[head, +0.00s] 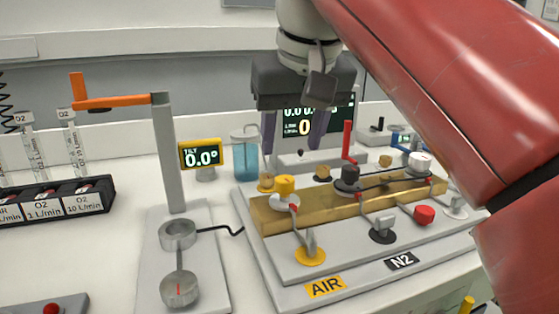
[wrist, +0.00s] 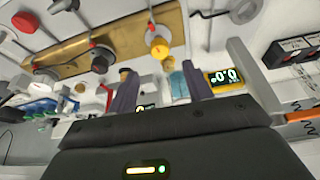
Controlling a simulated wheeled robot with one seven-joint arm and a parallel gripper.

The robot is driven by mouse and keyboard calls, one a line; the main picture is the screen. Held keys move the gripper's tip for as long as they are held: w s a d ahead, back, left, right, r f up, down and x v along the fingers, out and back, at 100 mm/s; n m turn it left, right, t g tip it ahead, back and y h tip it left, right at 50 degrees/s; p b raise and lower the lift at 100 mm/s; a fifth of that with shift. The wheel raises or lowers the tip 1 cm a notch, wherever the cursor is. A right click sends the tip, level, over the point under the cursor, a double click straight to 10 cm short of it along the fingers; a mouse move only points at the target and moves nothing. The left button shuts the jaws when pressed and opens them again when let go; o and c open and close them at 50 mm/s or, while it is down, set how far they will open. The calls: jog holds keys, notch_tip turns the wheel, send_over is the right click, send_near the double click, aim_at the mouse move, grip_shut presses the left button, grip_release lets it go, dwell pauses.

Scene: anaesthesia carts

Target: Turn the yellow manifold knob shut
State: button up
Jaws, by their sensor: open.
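The yellow manifold knob (head: 285,185) stands on the left end of the brass manifold bar (head: 350,205), with a red mark on its lower edge. It also shows near the top middle of the wrist view (wrist: 159,47), beyond my fingertips. A grey lever on a yellow base (head: 310,256) stands in front of it, by the AIR label (head: 326,287). My gripper (head: 293,147) is open and hangs above the bar, apart from the knob. Its two dark fingers point down in the head view, with nothing between them. They also show in the wrist view (wrist: 159,72).
A display (head: 299,127) stands behind the gripper. A grey post with an orange arm (head: 120,101) and a tilt readout (head: 201,156) stand left.

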aim_at(285, 179)
jog(key=b+x, duration=0.2)
jog(key=x, duration=0.5)
jog(key=shift+w+f, duration=0.1)
jog(key=shift+f, duration=0.1)
jog(key=shift+c, duration=0.4)
jog(key=c, duration=0.9)
jog(key=shift+r+m+p, duration=0.15)
jog(key=shift+m+p, duration=0.25)
jog(key=shift+p, duration=0.1)
jog(key=shift+a+m+h+p, duration=0.1)
jog(key=shift+m+h+p, duration=0.25)
jog(key=shift+m, duration=0.25)
jog(key=o, duration=1)
